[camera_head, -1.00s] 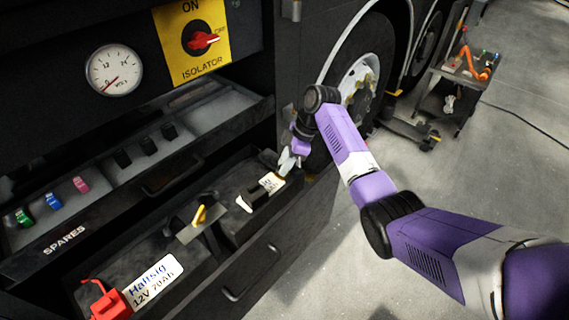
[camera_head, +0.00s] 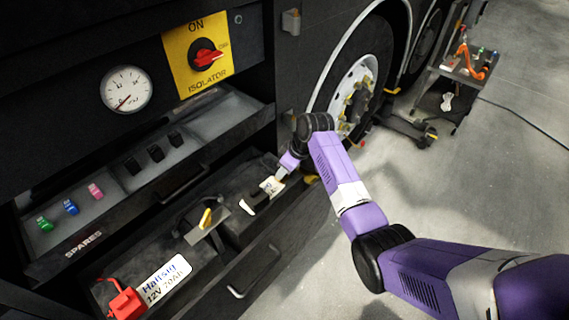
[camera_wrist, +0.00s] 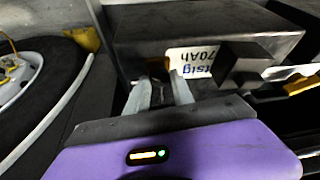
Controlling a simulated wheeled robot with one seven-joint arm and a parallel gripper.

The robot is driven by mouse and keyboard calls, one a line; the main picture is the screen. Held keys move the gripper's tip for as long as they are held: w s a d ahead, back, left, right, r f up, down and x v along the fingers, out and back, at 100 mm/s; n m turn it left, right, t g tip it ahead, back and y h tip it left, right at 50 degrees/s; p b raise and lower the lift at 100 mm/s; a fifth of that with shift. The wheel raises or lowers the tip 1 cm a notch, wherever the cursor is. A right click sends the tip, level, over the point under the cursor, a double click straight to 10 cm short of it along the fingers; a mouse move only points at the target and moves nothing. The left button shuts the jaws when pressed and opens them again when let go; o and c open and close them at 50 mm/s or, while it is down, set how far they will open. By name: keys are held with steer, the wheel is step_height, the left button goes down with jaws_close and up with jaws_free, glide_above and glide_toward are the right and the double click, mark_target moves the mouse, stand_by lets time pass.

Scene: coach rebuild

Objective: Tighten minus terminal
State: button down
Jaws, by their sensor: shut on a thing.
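Two dark batteries sit in the open lower drawer. The near one has a white label (camera_head: 166,278) and a red clamp (camera_head: 127,303). The far one (camera_wrist: 215,28) has a white label (camera_wrist: 193,60), also visible in the head view (camera_head: 271,187), and a black block (camera_wrist: 245,62) beside it. My gripper (camera_head: 281,174) is at the far battery's outer end. In the wrist view its pale fingers (camera_wrist: 160,88) are shut on a small dark part at that end, which I take as the minus terminal (camera_wrist: 157,70). The fingers largely hide this part.
A yellow-handled piece (camera_head: 206,218) stands between the batteries. Above is the spares drawer (camera_head: 84,247) with several small coloured and black parts, a gauge (camera_head: 126,90) and the red isolator switch (camera_head: 207,56). The wheel (camera_head: 357,95) is close behind my wrist.

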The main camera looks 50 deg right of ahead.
steer(key=m+p, duration=0.1)
steer(key=m, duration=0.1)
steer(key=m+h+p, duration=0.2)
steer(key=m, duration=0.1)
steer(key=shift+w+a+r+m, duration=0.1)
steer(key=shift+a+r+m, duration=0.05)
steer(key=shift+a+m, duration=0.2)
steer(key=m+h, duration=0.1)
steer(key=m, duration=0.1)
steer(key=m+g+p, duration=0.1)
steer(key=m, duration=0.2)
steer(key=shift+w+h, duration=0.1)
steer(key=shift+h, duration=0.3)
steer(key=c, duration=1.1)
jaws_free()
steer(key=v, duration=0.7)
steer(key=shift+a+r, duration=0.2)
